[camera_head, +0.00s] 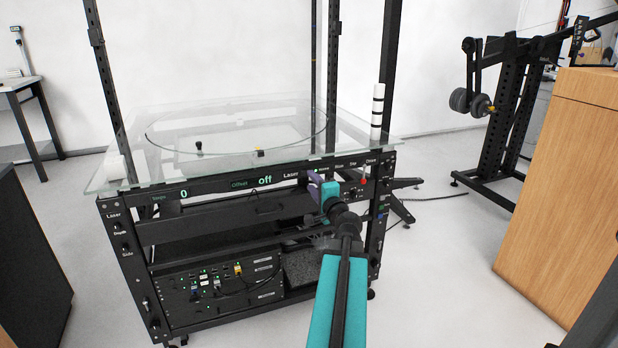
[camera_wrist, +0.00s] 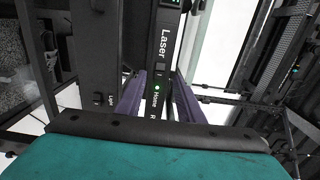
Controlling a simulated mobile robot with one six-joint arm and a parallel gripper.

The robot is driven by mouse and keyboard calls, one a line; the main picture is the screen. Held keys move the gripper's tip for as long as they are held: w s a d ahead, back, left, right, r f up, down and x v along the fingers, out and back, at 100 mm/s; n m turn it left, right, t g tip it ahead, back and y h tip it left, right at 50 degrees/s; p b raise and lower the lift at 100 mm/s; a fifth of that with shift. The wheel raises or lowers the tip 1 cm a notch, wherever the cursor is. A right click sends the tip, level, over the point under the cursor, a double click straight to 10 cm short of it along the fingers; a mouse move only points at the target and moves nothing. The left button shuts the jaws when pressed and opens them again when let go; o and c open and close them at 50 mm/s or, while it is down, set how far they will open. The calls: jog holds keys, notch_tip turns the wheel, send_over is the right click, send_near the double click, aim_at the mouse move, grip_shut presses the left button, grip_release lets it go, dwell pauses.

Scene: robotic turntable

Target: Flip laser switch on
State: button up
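The front panel (camera_head: 220,193) of the turntable rack carries a "Laser" label; in the wrist view the label (camera_wrist: 164,43) reads sideways. A small dark switch (camera_wrist: 160,71) sits just past that label, beside a green-lit spot (camera_wrist: 157,87) by "Home". Whether the switch is on or off is too small to tell. My gripper (camera_head: 315,181) is at the panel, right of the Laser label. In the wrist view its purple fingers (camera_wrist: 159,78) are apart, one on each side of the panel strip, with nothing held between them. Contact with the switch cannot be told.
A glass top (camera_head: 230,125) overhangs the panel, with a white-and-black striped post (camera_head: 377,112) at its right. A red-lit switch (camera_head: 363,181) is farther right on the panel. A wooden cabinet (camera_head: 560,170) stands at the right. Open floor lies between it and the rack.

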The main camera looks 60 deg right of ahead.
aim_at(305, 174)
jog(key=shift+x, duration=2.35)
grip_shut()
